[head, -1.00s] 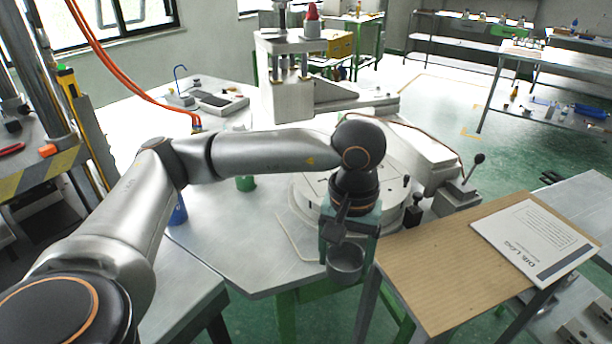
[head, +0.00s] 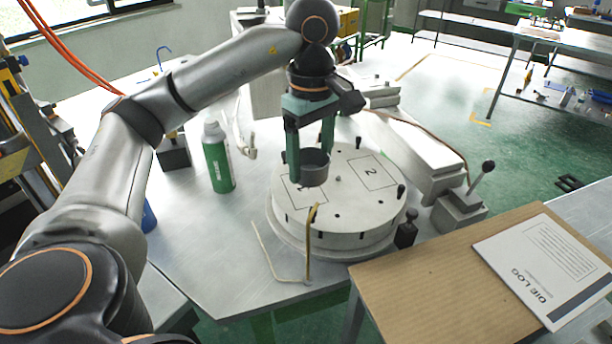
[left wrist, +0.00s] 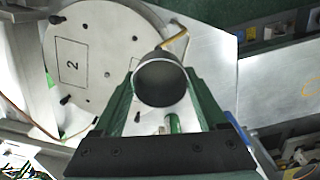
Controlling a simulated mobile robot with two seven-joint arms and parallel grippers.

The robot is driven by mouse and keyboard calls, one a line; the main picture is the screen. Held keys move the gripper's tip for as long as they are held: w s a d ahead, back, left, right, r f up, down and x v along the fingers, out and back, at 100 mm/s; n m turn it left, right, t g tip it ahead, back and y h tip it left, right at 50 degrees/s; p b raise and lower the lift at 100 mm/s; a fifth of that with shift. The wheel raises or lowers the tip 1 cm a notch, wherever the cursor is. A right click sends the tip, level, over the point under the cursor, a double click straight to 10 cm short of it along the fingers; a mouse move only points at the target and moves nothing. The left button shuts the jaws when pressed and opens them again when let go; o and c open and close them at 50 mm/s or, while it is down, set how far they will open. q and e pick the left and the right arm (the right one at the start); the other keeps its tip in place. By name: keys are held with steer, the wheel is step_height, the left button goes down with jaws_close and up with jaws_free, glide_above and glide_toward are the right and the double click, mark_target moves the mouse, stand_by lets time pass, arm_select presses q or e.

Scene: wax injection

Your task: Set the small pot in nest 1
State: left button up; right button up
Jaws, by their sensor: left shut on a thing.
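The small pot (head: 315,172), a dark grey open cup, is upright between the green fingers of my left gripper (head: 311,163). The pot also shows in the left wrist view (left wrist: 161,84), empty, with my left gripper (left wrist: 162,80) shut on it. A round white turntable (head: 335,222) stands below, with outlined squares marked as nests. In the head view the pot overlaps nest 1 (head: 297,195) and hides part of it. I cannot tell whether its base touches the surface. Nest 2 (head: 371,173) is bare, to the right. My right gripper is not seen.
Short dark pegs (head: 401,190) stand around the turntable rim. A bent brass-coloured rod (head: 311,235) rises at its front edge. A green bottle (head: 217,158) stands left. A lever box (head: 460,208) and a board with a log sheet (head: 535,262) are at right.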

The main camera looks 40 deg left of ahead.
arm_select(q)
steer(key=w+a+f, duration=0.2)
steer(key=w+a, duration=0.1)
steer(key=a, duration=0.1)
glide_above(303, 188)
steer(key=f, duration=0.5)
steer(key=shift+s+d, duration=0.35)
steer(key=shift+d, duration=0.05)
steer(key=shift+w+a+f, duration=0.1)
steer(key=shift+w+f, duration=0.05)
steer(key=f, duration=0.3)
steer(key=shift+w+a+p, duration=0.2)
steer(key=shift+a+p, duration=0.1)
steer(key=shift+p, duration=0.1)
steer(key=shift+f, duration=0.45)
steer(key=shift+f, duration=0.15)
steer(key=o, duration=1.3)
